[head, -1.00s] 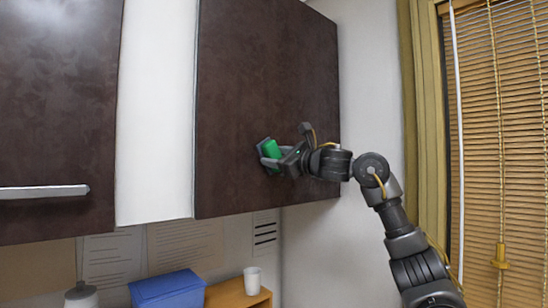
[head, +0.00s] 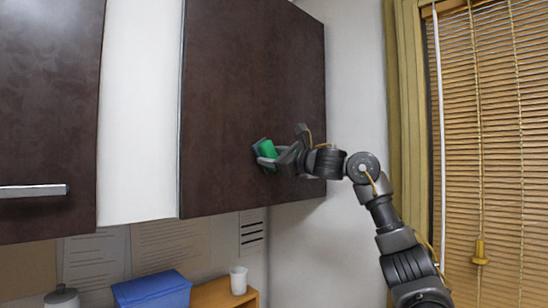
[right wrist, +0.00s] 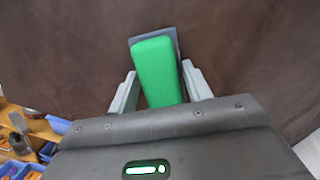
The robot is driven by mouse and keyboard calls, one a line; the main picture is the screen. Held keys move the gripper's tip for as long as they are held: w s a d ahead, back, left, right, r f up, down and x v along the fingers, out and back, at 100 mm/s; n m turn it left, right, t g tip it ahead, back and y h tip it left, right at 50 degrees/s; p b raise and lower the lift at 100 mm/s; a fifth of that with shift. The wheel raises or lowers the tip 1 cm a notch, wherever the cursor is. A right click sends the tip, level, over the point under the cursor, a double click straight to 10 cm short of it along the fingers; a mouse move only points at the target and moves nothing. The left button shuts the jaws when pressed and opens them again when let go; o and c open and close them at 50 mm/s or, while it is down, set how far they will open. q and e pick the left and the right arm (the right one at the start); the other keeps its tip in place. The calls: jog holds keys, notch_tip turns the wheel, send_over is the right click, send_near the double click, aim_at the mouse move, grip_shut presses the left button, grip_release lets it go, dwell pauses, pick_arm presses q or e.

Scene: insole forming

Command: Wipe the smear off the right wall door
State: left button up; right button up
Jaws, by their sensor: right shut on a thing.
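The right wall door (head: 225,110) is a dark brown cabinet door beside a white wall strip. My right gripper (head: 270,157) is shut on a green block with a grey pad (head: 267,149), at the lower middle of this door. In the right wrist view, the green block (right wrist: 158,72) sits between the two grey fingers, with the grey pad at its far end against or very close to the brown surface. I cannot make out a smear on the door; the pad and gripper hide part of it. My left gripper is not in view.
A left wall door (head: 45,100) with a metal handle (head: 33,190) hangs at the left. Below stand a blue box (head: 152,289), a white cup (head: 238,280) and a wooden shelf (head: 215,296). A window blind (head: 490,130) is at the right.

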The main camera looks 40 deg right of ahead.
jog(key=shift+s+a+b, duration=0.1)
jog(key=shift+s+b, duration=0.25)
jog(key=shift+s, duration=2.5)
jog(key=shift+s, duration=0.1)
jog(key=s, duration=0.3)
jog(key=shift+w, duration=0.15)
